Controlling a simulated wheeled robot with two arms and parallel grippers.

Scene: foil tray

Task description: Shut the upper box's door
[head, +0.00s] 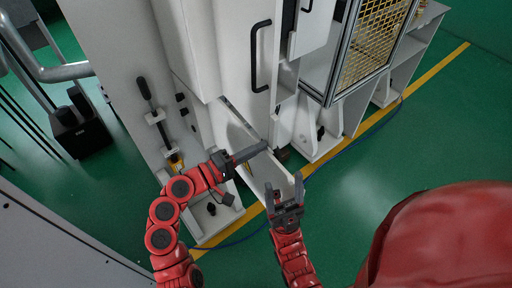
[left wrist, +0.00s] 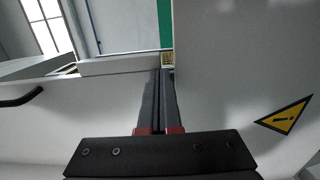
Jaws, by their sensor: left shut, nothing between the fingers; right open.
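A white cabinet door with a long black handle (head: 261,55) stands upright at the top centre of the head view. Below it a white panel (head: 234,132) juts out at an angle like a door standing ajar; I cannot tell which one belongs to the upper box. My left gripper (head: 262,148) is shut and empty, its fingers pointing right across that panel. In the left wrist view its fingers (left wrist: 163,75) lie close beside a white panel with a yellow warning triangle (left wrist: 285,115). My right gripper (head: 284,184) is open and empty, near the panel's lower end.
A frame with yellow mesh (head: 372,45) stands at the upper right. A black holder (head: 80,125) sits on the floor at left. A yellow line (head: 420,85) and a blue cable run across the green floor (head: 385,160), which is clear at right.

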